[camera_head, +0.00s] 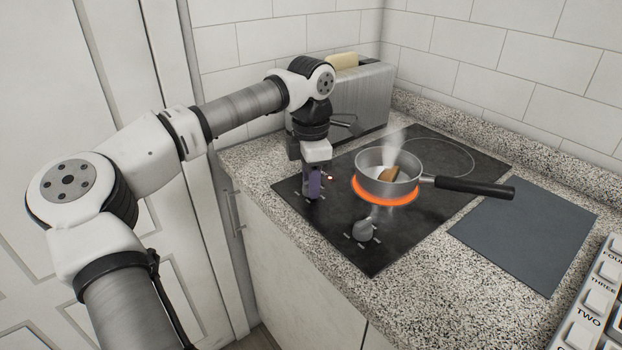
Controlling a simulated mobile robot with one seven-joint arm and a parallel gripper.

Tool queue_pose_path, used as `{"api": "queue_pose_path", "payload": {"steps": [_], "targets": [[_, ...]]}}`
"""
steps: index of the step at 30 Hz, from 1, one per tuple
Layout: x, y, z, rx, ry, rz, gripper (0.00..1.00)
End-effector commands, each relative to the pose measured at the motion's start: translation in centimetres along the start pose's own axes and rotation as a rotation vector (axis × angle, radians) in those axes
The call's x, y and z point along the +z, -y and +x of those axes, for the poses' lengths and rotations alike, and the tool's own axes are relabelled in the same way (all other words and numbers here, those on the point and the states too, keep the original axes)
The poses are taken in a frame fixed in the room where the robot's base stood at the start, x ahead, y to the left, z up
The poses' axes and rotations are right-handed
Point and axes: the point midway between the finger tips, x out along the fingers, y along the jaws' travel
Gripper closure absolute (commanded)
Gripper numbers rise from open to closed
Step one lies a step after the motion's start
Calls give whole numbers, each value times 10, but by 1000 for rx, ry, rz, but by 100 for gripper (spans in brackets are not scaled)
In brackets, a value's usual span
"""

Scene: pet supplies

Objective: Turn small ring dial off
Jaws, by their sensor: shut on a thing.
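A black cooktop (375,255) is set in the counter. A ring (384,198) glows orange under a steel saucepan (372,184). My gripper (313,194) points down at the cooktop's left edge, shut around a dial there. That dial is almost wholly hidden by the fingers; only pale marks show around it. A second grey dial (363,229) stands uncovered nearer the front, with pale marks around it. No label shows which dial belongs to the small ring. A small red light (330,178) shows beside my gripper.
The saucepan's black handle (474,187) reaches right, over a dark mat (528,233). Steam rises from the pan, which holds a brown piece. A toaster (365,95) with bread stands behind my arm. A button panel (598,300) is at lower right.

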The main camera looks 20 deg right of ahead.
Motion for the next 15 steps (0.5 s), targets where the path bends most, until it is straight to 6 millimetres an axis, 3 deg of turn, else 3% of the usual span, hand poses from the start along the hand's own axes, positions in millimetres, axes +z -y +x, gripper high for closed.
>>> {"api": "queue_pose_path", "payload": {"steps": [3, 4, 8, 15], "targets": [[0, 0, -1, 2, 0, -1, 91], [0, 0, -1, 2, 0, -1, 66], [0, 0, 0, 1, 0, -1, 49], [0, 0, 0, 1, 0, 1, 47]]}}
